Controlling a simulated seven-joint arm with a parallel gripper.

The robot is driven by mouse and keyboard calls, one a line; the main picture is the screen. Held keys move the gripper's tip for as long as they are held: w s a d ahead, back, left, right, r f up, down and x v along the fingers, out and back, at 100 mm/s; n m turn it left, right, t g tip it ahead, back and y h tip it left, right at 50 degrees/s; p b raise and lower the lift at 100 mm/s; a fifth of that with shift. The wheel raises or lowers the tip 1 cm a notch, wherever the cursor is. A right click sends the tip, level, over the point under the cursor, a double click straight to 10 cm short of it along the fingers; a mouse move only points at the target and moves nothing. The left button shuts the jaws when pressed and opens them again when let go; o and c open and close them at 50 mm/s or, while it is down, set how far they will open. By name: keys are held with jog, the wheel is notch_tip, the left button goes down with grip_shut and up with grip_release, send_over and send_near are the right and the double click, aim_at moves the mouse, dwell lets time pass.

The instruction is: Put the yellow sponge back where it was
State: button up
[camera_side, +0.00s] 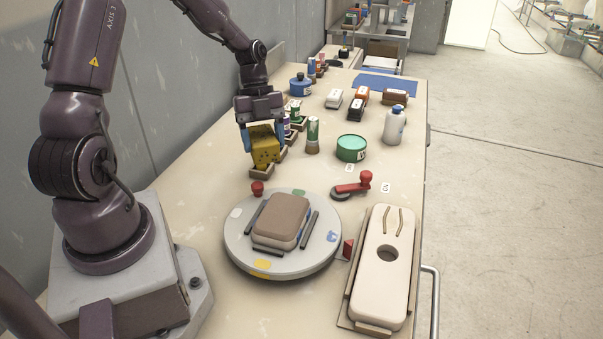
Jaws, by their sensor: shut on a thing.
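The yellow sponge (265,149) is a dark-speckled block at the back left of the bench. My gripper (263,136) points down and is shut on the sponge, with its blue fingers on either side of its upper part. A small brown open holder (261,172) lies directly under the sponge in the picture. I cannot tell whether the sponge touches it or hangs just above it. The sponge and gripper hide part of the row of holders behind.
Glaze bottles (313,135) in holders stand close right of the sponge. A green tin (351,148) is further right.

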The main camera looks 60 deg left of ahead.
jog(key=shift+w+f+n+t, duration=0.2)
jog(key=shift+n+t, duration=0.1)
jog(key=shift+n, duration=0.4)
jog(key=shift+w+a+f, duration=0.1)
jog(key=shift+w+f, duration=0.05)
jog(key=shift+w, duration=0.15)
jog(key=shift+n, duration=0.3)
jog(key=w+a+f, duration=0.2)
jog(key=w+f, duration=0.1)
jog(key=w, duration=0.1)
jog(key=w+a+f, duration=0.2)
jog(key=w+f, duration=0.1)
jog(key=w, duration=0.1)
jog(key=w+a+f, duration=0.1)
jog(key=w+f, duration=0.2)
jog(key=w, duration=0.1)
jog(key=shift+a+f, duration=0.15)
jog(key=shift+a, duration=0.25)
jog(key=shift+w+a+f, duration=0.15)
jog(key=shift+w+f, duration=0.05)
jog(key=shift+f, duration=1.55)
jog(key=shift+f, duration=0.1)
jog(key=o, duration=0.9)
